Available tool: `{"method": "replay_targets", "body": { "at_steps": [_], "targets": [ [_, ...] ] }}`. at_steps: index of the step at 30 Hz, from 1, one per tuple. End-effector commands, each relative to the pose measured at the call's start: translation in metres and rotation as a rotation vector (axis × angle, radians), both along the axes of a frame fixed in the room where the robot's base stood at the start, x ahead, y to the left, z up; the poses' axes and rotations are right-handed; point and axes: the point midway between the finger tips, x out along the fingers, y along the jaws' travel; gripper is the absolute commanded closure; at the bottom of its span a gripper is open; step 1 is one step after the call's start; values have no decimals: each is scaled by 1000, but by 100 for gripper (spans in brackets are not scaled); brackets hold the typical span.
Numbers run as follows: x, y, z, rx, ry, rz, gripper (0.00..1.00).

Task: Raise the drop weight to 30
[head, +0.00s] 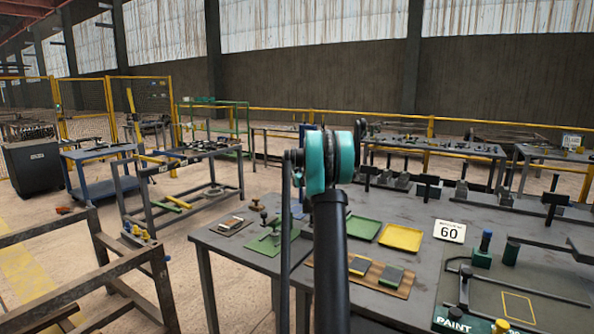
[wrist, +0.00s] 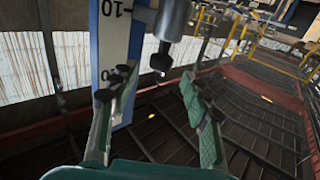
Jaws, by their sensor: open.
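In the wrist view my gripper (wrist: 152,95) is open, with its green and black fingers well apart and nothing between the tips. Just beyond the tips hangs a grey metal cylinder (wrist: 174,20) with a black-ended stub (wrist: 161,60); it may be the drop weight, but I cannot tell for sure. Behind the left finger stands a white scale (wrist: 115,38) with a blue border, marked 10 and, lower, a figure partly covered by the finger. I cannot read the cylinder's height on the scale. The 30 mark is not in view. In the head view my arm hides my gripper.
A blue cart (head: 98,152) and a metal rack (head: 170,218) stand left.

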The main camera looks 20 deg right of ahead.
Motion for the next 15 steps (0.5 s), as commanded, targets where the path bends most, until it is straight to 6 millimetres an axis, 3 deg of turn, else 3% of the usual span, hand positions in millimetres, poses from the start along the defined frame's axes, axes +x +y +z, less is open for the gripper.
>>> {"method": "replay_targets", "body": {
  "at_steps": [7, 15],
  "targets": [
    [37, -4, 0, 0, 0, 2, 53],
    [51, -6, 0, 0, 0, 1, 53]
  ]
}}
